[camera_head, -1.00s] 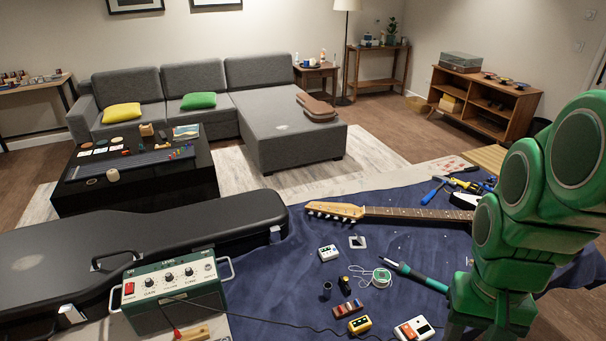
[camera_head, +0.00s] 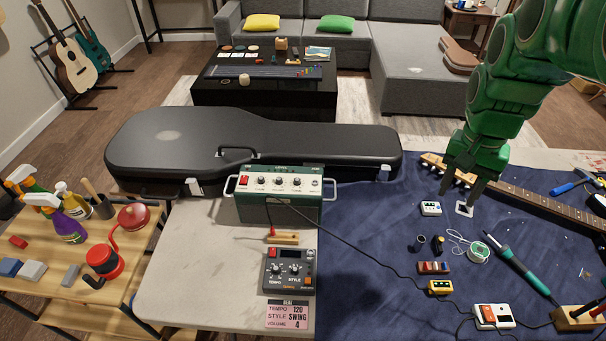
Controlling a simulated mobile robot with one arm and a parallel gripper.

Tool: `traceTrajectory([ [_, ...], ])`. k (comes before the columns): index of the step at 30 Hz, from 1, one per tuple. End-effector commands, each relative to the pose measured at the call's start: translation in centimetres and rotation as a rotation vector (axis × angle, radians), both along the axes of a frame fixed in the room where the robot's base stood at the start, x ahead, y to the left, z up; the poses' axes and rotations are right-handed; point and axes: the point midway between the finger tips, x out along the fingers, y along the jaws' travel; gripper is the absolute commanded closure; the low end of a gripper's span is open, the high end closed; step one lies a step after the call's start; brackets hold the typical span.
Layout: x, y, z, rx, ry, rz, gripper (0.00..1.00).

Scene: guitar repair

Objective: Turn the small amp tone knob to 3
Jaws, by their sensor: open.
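The small amp (camera_head: 279,208) is a green box with a pale control panel and side handles. It stands upright on the table in front of the guitar case. Its panel has a red switch at the left and three dark knobs in a row. The rightmost knob (camera_head: 297,182) seems to be the tone knob; its lettering and pointer are too small to read. My gripper (camera_head: 457,196) is open and empty, pointing down over the blue cloth. It is well to the right of the amp and touches no knob.
The black guitar case (camera_head: 250,145) lies behind the amp. A drum machine (camera_head: 289,271) and a tempo card (camera_head: 287,315) lie in front. A dark cable crosses the cloth (camera_head: 370,220). Small pedals, a solder spool (camera_head: 479,253) and a guitar neck (camera_head: 540,205) lie at right.

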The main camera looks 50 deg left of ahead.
Motion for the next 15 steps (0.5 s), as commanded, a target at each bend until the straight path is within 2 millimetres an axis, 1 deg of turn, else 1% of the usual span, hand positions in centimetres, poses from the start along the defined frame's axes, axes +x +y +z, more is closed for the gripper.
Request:
traceTrajectory([
  [1,0.3,1.8,-0.5,-0.001,-0.001,0.016,0.55],
  [4,0.7,5.2,-1.0,0.004,-0.009,0.038,0.55],
  [8,0.8,9.5,-2.1,0.006,-0.014,0.068,0.55],
  [9,0.8,10.9,-2.3,0.01,-0.018,0.077,0.55],
  [14,0.1,16.3,-3.7,0.016,-0.025,0.114,0.55],
  [15,-0.1,17.8,-4.0,0.02,-0.029,0.124,0.55],
])
